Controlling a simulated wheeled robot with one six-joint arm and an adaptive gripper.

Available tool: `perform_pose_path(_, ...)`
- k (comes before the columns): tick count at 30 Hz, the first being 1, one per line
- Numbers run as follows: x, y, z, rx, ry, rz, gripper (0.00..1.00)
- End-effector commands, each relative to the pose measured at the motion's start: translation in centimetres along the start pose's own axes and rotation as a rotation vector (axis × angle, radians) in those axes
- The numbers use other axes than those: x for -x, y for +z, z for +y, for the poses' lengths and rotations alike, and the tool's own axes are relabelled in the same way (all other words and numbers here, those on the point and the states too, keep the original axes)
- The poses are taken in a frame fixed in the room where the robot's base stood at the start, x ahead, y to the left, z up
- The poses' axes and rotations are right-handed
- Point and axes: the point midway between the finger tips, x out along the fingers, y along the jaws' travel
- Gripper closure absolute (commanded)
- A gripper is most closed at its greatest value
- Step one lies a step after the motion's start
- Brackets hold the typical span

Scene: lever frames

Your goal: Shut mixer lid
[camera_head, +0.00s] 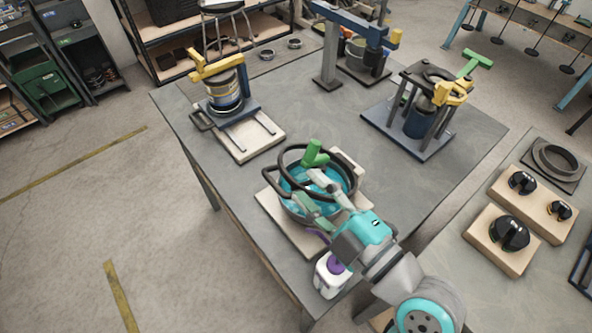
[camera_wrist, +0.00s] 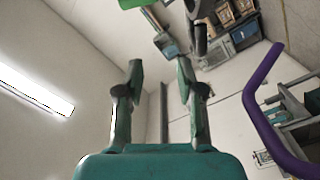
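What looks like the mixer is a round vessel with a teal interior on a pale base board (camera_head: 269,201), near the table's front edge. A dark ring frame (camera_head: 281,158) with a green handle (camera_head: 314,153) stands over it; I cannot tell clearly which part is the lid or how far it is tilted. My gripper (camera_head: 306,187) reaches over the vessel from the lower right, below the green handle. In the wrist view my gripper (camera_wrist: 159,82) has its fingers apart with nothing between them. A green part (camera_wrist: 136,3) shows beyond them at the top edge.
A white bottle with purple (camera_head: 332,275) stands beside my arm. A purple curved bar (camera_wrist: 262,108) shows on the right of the wrist view. Yellow-handled (camera_head: 216,66), blue (camera_head: 350,22) and dark (camera_head: 420,118) fixtures stand farther back. The table's middle is clear.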

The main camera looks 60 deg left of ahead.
Motion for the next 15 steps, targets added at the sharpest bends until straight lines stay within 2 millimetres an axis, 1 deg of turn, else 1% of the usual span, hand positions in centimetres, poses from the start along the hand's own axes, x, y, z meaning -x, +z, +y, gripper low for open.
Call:
perform_pose_path(1, 1.0, 0.1, 0.0, -0.002, 0.002, -0.004, 0.63)
perform_pose_path(6, 3.4, 0.1, 0.0, -0.001, 0.000, -0.002, 0.63)
perform_pose_path(10, 4.5, 0.1, 0.0, -0.001, 0.000, -0.001, 0.63)
perform_pose_path(15, 5.1, 0.0, 0.0, 0.000, -0.001, 0.000, 0.63)
